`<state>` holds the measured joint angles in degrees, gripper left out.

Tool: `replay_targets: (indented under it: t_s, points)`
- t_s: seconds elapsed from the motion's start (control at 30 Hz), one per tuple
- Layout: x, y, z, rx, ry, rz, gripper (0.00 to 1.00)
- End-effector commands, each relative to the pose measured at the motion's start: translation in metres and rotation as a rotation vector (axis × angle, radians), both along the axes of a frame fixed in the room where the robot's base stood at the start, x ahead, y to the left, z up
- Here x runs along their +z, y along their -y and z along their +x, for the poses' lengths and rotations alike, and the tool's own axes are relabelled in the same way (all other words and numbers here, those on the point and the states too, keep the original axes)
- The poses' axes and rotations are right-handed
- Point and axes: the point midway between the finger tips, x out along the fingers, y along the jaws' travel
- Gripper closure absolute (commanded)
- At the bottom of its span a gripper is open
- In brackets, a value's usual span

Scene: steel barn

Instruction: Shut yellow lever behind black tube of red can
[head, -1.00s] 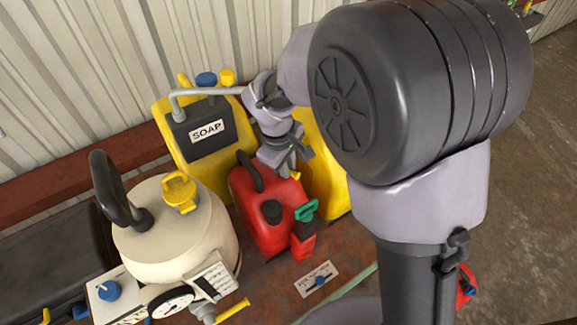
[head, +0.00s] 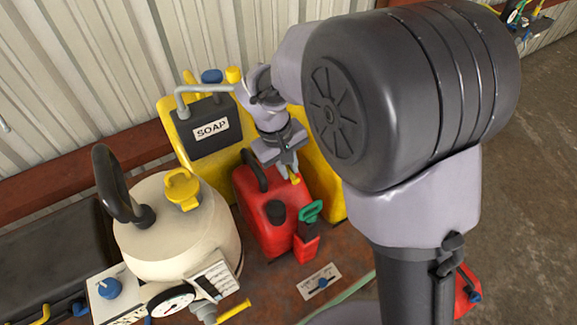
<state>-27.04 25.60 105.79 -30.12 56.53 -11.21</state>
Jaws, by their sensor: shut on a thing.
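The red can (head: 265,222) stands on the bench in the middle of the head view. A black tube (head: 253,169) curves up from its back left, and a black cap (head: 275,211) sits on its front. A small piece of the yellow lever (head: 294,179) shows at the can's back right, right at my fingertips. My gripper (head: 289,174) points down over the back of the can, shut on the yellow lever. The fingers and wrist hide most of the lever, so its angle is hard to tell.
A yellow soap container (head: 190,150) stands behind, with a grey pipe near my wrist. A cream tank (head: 178,228) with a yellow knob is at left. A green-handled red part (head: 308,235) is at the can's front right. A labelled plate (head: 319,282) lies in front.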

Motion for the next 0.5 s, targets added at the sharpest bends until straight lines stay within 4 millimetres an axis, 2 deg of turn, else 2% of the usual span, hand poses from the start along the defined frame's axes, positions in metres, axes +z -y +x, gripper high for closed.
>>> replay_targets:
  t_s: [0.23, 0.27, 0.37, 0.5]
  points:
    - [0.0007, -0.0004, 0.0005, -0.003, 0.002, 0.001, 1.00]
    - [0.0007, -0.0004, 0.0005, -0.002, 0.001, 0.002, 0.84]
    - [0.0006, -0.0003, 0.0004, -0.002, 0.001, 0.002, 0.64]
    - [0.0004, -0.0001, 0.0003, -0.001, 0.000, 0.001, 0.64]
